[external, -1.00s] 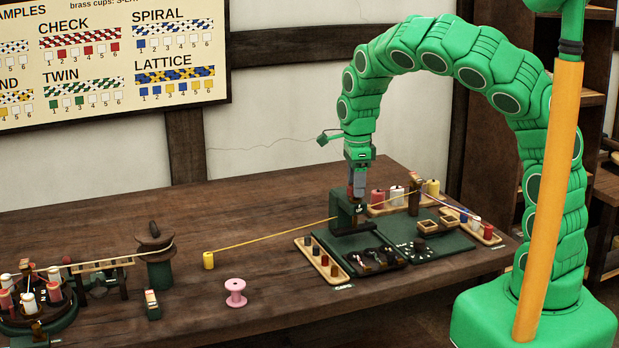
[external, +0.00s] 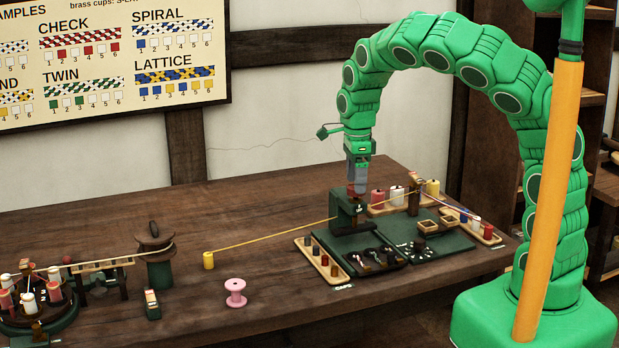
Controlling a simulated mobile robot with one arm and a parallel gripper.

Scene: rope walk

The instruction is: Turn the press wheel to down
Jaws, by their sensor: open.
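The small dark green press (external: 346,208) stands at the back of the green work mat on the bench. A reddish part, perhaps its wheel (external: 358,189), shows at its top, just under my gripper. My gripper (external: 357,186) points straight down over the press top, with its jaws open. The fingertips are small here and partly merge with the press top, so I cannot tell whether they touch the wheel. The wheel's setting cannot be read from this view.
A wooden cup rack (external: 322,260) and a tray of dark tools (external: 378,260) lie in front. Thread spools (external: 396,194) stand behind at right. A pink spool (external: 235,292) stands left on mostly clear bench.

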